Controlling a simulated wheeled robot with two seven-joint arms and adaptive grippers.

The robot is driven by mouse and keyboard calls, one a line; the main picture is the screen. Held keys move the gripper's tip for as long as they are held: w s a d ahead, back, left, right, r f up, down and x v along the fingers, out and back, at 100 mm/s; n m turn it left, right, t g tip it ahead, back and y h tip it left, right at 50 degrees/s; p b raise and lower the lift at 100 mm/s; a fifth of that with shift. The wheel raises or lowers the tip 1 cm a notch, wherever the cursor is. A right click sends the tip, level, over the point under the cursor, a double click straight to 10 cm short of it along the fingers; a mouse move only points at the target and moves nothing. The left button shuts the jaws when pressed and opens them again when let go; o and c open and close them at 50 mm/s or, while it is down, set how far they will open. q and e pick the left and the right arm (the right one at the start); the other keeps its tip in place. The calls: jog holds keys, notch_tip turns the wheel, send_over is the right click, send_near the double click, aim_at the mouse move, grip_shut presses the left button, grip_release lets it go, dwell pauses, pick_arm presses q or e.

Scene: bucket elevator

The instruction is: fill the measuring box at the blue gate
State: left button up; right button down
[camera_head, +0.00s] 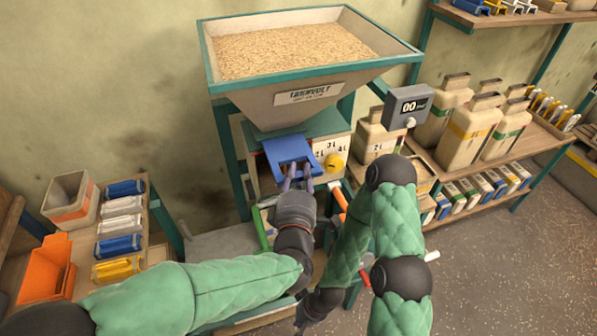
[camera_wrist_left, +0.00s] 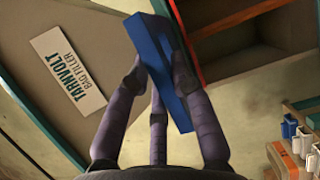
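The blue gate (camera_head: 290,155) is on the front under the grain hopper. My left gripper (camera_head: 294,178) is at its lower edge. In the left wrist view the gate (camera_wrist_left: 160,65) is a blue slab between my left fingers (camera_wrist_left: 158,75), which touch it from both sides. My right gripper (camera_head: 304,318) is low at the bottom of the head view, partly behind my arm; its fingers are too unclear to read. I cannot make out the measuring box for certain; the space below the gate is mostly hidden by my arms.
The hopper (camera_head: 235,90) is full of grain. A display (camera_head: 408,107) reads 00, and a yellow knob (camera_head: 334,162) is right of the gate. A cream box with an orange band (camera_head: 72,200) and an orange scoop-like bin (camera_head: 48,268) stand left. Shelves with canisters (camera_head: 466,132) stand right.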

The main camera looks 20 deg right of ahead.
pick_arm(q)
jog(key=o, duration=0.5)
jog(key=shift+c, duration=0.2)
jog(key=v, duration=1.2)
